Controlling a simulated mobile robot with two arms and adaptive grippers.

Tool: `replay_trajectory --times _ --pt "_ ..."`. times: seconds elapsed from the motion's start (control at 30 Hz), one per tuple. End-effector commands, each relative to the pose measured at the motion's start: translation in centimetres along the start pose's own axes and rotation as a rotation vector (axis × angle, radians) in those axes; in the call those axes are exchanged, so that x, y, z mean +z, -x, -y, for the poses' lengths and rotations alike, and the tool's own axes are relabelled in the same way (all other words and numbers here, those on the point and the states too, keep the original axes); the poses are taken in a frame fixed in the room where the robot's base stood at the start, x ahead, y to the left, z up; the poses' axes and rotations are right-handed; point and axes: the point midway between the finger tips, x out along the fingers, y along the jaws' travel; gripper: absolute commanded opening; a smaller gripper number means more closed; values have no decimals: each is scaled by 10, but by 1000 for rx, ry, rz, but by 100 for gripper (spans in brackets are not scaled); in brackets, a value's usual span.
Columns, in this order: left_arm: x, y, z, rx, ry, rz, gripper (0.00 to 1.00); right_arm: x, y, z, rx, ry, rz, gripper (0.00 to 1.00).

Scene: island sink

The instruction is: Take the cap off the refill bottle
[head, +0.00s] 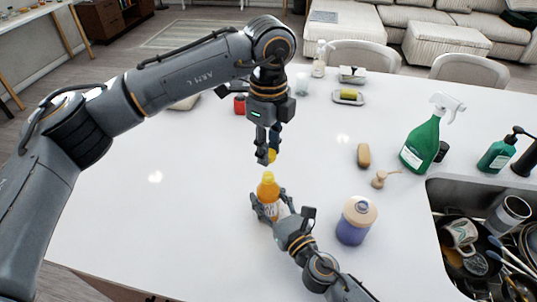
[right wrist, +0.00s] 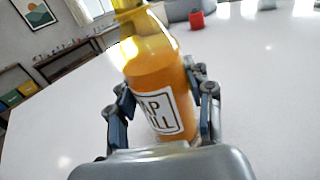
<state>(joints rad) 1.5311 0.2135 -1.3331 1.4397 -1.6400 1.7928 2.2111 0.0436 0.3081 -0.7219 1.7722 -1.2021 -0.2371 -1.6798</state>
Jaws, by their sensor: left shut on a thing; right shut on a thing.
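The orange refill bottle (head: 268,187), with a white label, stands upright in the head view near the middle of the white counter. My right gripper (head: 267,210) is shut around its lower body; in the right wrist view, the bottle (right wrist: 158,75) sits between both fingers (right wrist: 163,118), and its top is cut off by the frame. My left gripper (head: 267,152) points down above the bottle. It is shut on a small yellow cap (head: 271,156), mostly hidden by the fingers. A small gap shows between the cap and the bottle's top.
A red container (head: 239,104) stands behind. The counter's left is clear.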

Motion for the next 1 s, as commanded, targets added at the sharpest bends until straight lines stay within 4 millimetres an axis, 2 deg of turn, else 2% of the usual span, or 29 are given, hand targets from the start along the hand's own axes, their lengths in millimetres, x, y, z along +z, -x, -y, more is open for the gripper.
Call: replay_trajectory --times 0.13,0.17,0.27,0.3,0.67,0.77,1.0 --pt "0 0 0 1 0 0 0 -1 0 0 0 -1 -1 0" --pt "0 0 0 1 0 0 0 -1 0 0 0 -1 -1 54" --pt "0 0 0 1 1 0 0 0 0 0 0 -1 -1 74" --pt "0 0 0 1 1 0 0 0 0 0 0 0 -1 78" --pt "0 0 0 1 1 0 0 0 3 0 0 0 -1 78" --pt "0 0 0 1 1 0 0 -2 12 0 0 -1 -3 78" --pt "0 0 0 1 1 0 0 -2 58 0 0 -1 -4 78"
